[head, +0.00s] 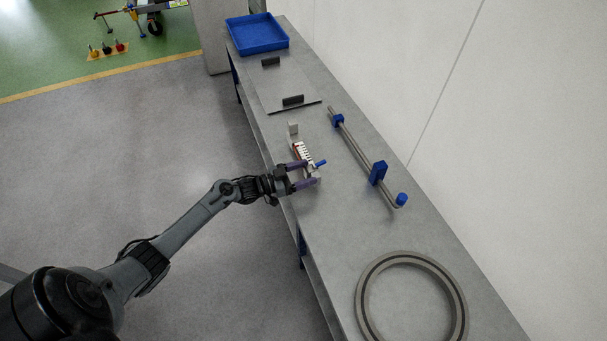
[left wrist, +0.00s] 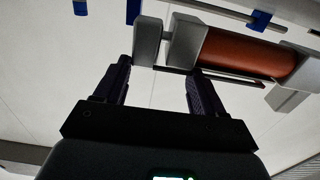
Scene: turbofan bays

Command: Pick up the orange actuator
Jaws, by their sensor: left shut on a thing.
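The orange actuator (left wrist: 250,52) shows in the left wrist view as an orange cylinder with grey end blocks. In the head view the actuator (head: 296,148) is a small pale and reddish part over the bench's front edge, partly hidden by my gripper. My left gripper (head: 309,172) is at its near end, its purplish-black fingers pointing across the bench. My right gripper is not in view.
A grey bench (head: 330,230) runs along a white wall. Behind the actuator are a grey plate (head: 285,88) with dark handles and a blue tray (head: 257,34). To the right lie a rod with blue fittings (head: 358,150) and, nearer, a large grey ring (head: 362,300).

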